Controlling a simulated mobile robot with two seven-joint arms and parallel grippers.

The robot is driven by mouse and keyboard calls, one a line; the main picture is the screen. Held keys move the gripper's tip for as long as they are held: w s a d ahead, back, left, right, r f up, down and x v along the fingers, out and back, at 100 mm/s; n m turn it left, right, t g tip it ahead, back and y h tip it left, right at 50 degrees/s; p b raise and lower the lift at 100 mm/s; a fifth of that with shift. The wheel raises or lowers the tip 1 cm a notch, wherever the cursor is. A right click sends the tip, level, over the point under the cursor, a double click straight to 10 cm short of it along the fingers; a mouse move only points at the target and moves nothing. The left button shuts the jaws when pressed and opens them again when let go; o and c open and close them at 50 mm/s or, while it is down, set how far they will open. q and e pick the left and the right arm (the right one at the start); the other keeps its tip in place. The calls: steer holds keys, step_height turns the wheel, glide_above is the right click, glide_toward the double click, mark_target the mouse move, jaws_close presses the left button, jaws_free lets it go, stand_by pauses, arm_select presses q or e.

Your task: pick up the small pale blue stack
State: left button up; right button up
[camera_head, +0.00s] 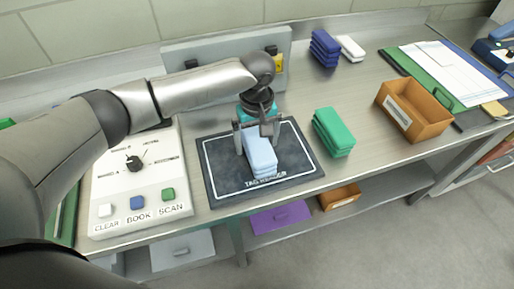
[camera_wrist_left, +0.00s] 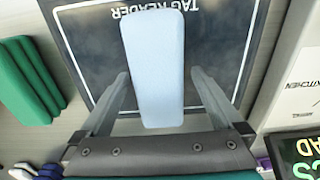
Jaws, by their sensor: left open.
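The small pale blue stack (camera_head: 262,161) lies on the dark tag reader mat (camera_head: 222,188) in the head view. In the left wrist view the same stack (camera_wrist_left: 152,65) lies lengthwise between the two fingers. My left gripper (camera_head: 257,138) points down over the far part of the stack. Its fingers are open, one on each side of the stack. The left wrist view shows gaps between both fingers and the stack's sides. The gripper hides the stack's far end in the head view. My right gripper is not in view.
A green stack (camera_head: 333,132) stands right of the mat, near an orange bin (camera_head: 416,110). A button panel (camera_head: 139,178) lies left of the mat. A dark blue stack (camera_head: 325,48) and a white one (camera_head: 351,48) stand behind. Bare counter lies between the mat and these stacks.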

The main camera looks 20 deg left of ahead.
arm_select(q)
steer(key=shift+c, duration=0.2)
steer(key=c, duration=1.4)
steer(key=shift+r, duration=0.1)
